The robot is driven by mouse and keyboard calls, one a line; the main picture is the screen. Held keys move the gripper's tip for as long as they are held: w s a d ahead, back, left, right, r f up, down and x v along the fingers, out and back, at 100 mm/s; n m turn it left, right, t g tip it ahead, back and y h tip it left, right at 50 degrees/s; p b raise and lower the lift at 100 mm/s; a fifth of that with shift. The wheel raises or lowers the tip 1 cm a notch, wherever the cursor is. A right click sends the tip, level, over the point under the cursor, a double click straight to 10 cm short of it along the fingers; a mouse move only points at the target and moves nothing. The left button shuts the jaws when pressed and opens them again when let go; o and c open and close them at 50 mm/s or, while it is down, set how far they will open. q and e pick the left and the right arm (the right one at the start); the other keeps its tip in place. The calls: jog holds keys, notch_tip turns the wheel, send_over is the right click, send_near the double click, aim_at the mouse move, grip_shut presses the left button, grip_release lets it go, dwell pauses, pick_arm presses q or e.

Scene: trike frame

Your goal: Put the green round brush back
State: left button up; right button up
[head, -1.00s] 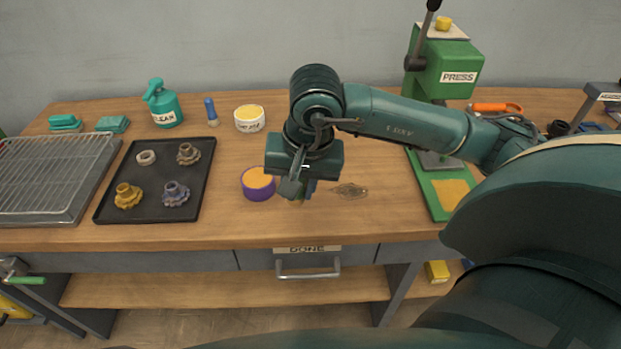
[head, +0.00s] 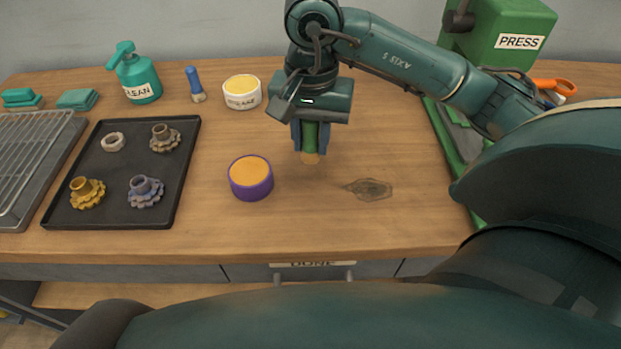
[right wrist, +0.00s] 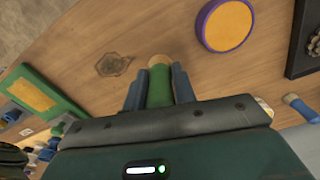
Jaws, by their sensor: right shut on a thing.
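My right gripper (head: 310,142) is shut on the green round brush (head: 311,137), with its pale bristle end pointing down. The brush is upright over the bench, to the right of and slightly behind a purple tin with an orange top (head: 251,178). I cannot tell if the bristles touch the wood. In the right wrist view the brush's green handle (right wrist: 159,87) sits between the two blue-grey fingers, and the tin (right wrist: 226,25) is apart from it. My left gripper is not in view.
A white labelled tub (head: 242,92), a blue brush (head: 195,84) and a teal spray bottle (head: 137,74) stand at the back. A black tray (head: 112,215) with gears lies left. A green press (head: 500,40) stands right. Bare wood with a dark stain (head: 370,189) lies between.

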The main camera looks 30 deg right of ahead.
notch_tip(320, 180, down, 8)
jog(key=shift+s+r, duration=0.1)
jog(key=shift+r, duration=0.05)
jog(key=shift+f, duration=0.35)
jog(key=o, duration=1)
notch_tip(320, 180, up, 11)
jog(key=shift+f, duration=0.1)
jog(key=shift+r+p, duration=0.3)
jog(key=shift+r, duration=0.45)
